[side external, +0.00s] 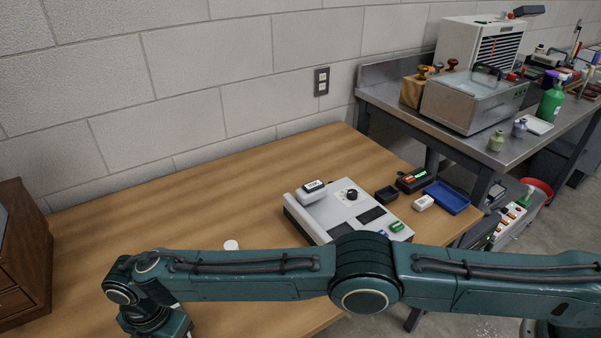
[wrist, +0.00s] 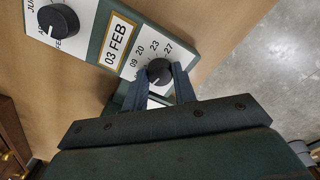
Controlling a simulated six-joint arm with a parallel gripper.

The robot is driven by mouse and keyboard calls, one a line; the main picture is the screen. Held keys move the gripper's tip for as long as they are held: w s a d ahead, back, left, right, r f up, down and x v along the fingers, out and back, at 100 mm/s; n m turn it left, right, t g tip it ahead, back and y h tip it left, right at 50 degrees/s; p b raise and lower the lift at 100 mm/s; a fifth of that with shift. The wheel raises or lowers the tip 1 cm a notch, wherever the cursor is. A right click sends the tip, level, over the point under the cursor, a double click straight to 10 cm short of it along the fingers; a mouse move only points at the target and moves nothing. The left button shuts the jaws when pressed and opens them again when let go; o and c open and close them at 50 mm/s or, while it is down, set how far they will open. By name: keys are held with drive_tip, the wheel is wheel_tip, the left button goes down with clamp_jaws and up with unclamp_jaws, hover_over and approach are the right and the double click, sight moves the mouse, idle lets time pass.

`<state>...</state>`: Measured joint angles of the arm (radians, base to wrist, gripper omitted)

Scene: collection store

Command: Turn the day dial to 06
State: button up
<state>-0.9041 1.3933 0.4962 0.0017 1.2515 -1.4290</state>
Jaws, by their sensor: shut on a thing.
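The day dial (wrist: 159,70) is a black round knob on a white panel, ringed by printed numbers such as 09, 20, 23 and 27. My gripper (wrist: 158,84) is shut on this knob, one finger on each side. A gold-framed date label (wrist: 117,42) beside it reads 03 FEB. A second black knob (wrist: 60,20) with month letters around it stands farther left on its own white panel. The dial's lower numbers are hidden by my fingers. In the side view my arm hides the dials and my gripper's fingers.
The wooden table (side external: 130,210) is largely clear behind my arm. A grey-white box device (side external: 325,212), a blue tray (side external: 447,198) and small boxes stand at its right. A wooden drawer cabinet (side external: 25,250) stands at the left.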

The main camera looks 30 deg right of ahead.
drive_tip(key=shift+m, duration=2.9)
drive_tip(key=o, duration=1)
drive_tip(key=shift+r, duration=0.1)
wheel_tip(320, 180, up, 14)
drive_tip(key=shift+f, duration=0.2)
